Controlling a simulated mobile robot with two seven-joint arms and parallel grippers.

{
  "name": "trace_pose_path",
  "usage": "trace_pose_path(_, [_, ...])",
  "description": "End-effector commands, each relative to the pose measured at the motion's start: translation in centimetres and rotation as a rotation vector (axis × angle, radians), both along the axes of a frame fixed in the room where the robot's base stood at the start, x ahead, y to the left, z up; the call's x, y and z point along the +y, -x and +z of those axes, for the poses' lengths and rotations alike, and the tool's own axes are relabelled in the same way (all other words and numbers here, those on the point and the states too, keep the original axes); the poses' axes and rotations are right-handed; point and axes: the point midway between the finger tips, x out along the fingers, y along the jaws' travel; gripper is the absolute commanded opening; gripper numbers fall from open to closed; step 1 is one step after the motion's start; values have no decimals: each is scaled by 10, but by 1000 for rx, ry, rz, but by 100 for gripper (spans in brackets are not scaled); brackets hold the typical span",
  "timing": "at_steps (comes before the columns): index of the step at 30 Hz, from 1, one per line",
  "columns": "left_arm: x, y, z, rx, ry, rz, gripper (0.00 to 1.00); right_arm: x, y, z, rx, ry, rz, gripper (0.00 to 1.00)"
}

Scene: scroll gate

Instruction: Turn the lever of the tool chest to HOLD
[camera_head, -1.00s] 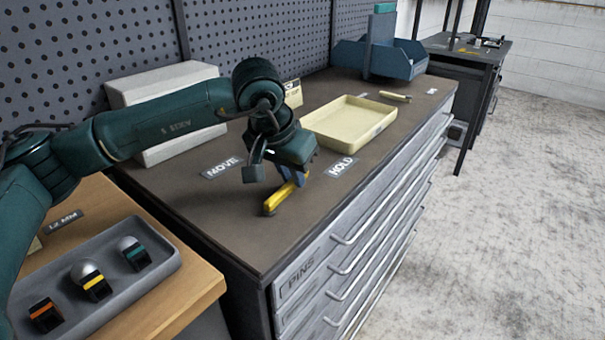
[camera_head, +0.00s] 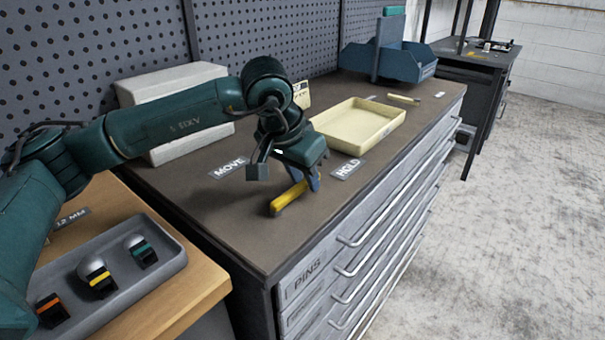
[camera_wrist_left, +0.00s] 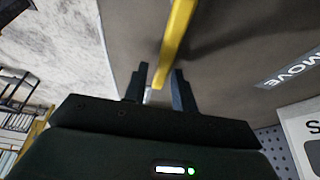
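The yellow lever (camera_head: 288,198) is on the dark top of the tool chest (camera_head: 236,236). Its visible end points toward the front left; its other end is hidden by my left gripper (camera_head: 309,181). The HOLD label (camera_head: 347,168) lies to the right of the gripper and the MOVE label (camera_head: 228,168) to the left. In the left wrist view, the lever (camera_wrist_left: 176,42) passes between the two fingers of my left gripper (camera_wrist_left: 160,85), with narrow gaps beside it, so the gripper looks open around it. My right gripper is not in view.
A cream tray (camera_head: 394,119), a blue bin (camera_head: 416,66) and a pale box (camera_head: 190,146) stand on the chest. At the left, a wooden bench (camera_head: 205,284) bears a grey tray (camera_head: 165,278) with several banded pieces. Floor at the right is clear.

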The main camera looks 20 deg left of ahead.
Motion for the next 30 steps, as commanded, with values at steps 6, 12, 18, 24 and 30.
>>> trace_pose_path(6, [0,0,-1,2,-1,2,36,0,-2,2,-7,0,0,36])
trace_pose_path(12, [1,1,4,1,-1,4,36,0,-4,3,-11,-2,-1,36])
trace_pose_path(18, [5,12,33,-2,0,3,36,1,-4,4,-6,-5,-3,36])
trace_pose_path(24, [11,29,76,-3,0,4,36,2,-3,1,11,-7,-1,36])
trace_pose_path(30, [15,42,108,-1,0,2,36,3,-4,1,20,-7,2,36])
